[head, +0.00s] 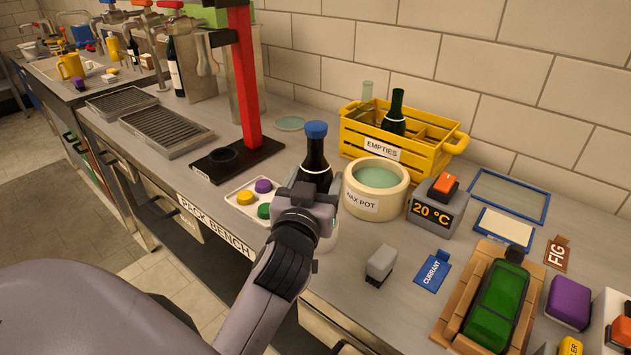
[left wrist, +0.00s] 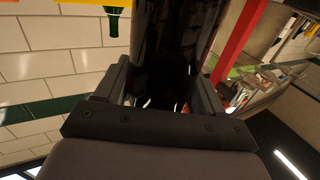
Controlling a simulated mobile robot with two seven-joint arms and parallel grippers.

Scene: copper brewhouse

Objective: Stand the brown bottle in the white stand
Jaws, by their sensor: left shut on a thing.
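The brown bottle (head: 317,158), dark with a blue cap, stands about upright over the pack bench in the head view. My left gripper (head: 309,191) is shut on its body from the near side. In the left wrist view the dark bottle (left wrist: 178,40) fills the space between the two fingers of the left gripper (left wrist: 160,78). A white piece (head: 328,238), which looks like the white stand, shows just below and right of the gripper. My gripper and wrist hide most of it and the bottle's foot, so I cannot tell whether the bottle is inside it.
The cream wax pot (head: 375,205) stands close on the right, with the yellow empties crate (head: 435,155) behind. A white tray (head: 240,208) of coloured caps and a red post on a black base (head: 248,80) are left. A small grey block (head: 381,263) sits at the front.

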